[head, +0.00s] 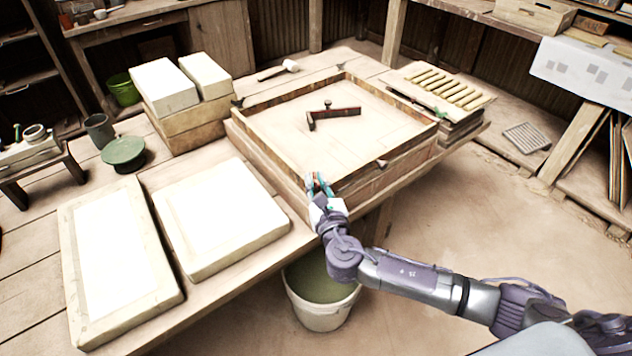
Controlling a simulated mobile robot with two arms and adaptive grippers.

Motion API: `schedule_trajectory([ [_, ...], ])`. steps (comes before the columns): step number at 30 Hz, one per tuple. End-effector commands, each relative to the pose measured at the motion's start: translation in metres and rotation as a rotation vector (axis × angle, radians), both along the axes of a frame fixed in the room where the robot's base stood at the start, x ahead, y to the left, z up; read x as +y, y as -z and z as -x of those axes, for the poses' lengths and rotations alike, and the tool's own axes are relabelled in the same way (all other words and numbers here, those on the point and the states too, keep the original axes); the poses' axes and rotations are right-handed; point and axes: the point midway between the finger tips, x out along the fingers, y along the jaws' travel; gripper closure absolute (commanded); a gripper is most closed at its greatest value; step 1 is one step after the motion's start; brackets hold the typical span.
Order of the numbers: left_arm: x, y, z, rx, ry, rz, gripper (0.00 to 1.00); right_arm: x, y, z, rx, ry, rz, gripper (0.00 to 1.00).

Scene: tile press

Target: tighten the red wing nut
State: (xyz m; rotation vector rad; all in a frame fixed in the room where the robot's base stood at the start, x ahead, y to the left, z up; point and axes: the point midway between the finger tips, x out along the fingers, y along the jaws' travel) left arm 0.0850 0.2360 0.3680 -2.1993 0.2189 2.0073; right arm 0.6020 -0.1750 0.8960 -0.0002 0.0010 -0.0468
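I cannot make out a red wing nut; the near corner of the frame is largely covered by my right gripper. My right gripper (318,182) is at that near corner, its fingers on or just above the frame's edge. The fingers look slightly apart, but what is between them is too small to tell. My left gripper is not in view.
A dark red square-shaped tool (335,113) lies inside the frame. Two pale slabs (222,215) (118,250) lie at the left front. Stacked blocks (190,122) stand behind them. A mallet (290,66) lies at the back. A bucket (320,312) stands under the bench edge.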

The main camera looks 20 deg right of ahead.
Motion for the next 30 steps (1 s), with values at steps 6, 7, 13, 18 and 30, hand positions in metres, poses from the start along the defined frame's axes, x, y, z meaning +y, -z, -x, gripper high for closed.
schedule_trajectory([
  [6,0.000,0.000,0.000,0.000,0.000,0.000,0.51,0.000,0.000,0.000,0.000,0.003,0.000,1.00],
  [7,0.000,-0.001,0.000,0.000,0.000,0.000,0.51,0.000,0.000,0.000,0.000,0.005,0.000,1.00],
  [13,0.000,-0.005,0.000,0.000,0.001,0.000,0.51,0.001,-0.001,0.001,0.001,0.055,-0.003,1.00],
  [18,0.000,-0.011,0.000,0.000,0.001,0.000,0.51,0.002,-0.001,0.000,0.002,0.154,-0.004,1.00],
  [30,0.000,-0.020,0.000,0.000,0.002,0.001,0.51,0.003,0.000,0.000,0.003,0.520,-0.003,1.00],
])
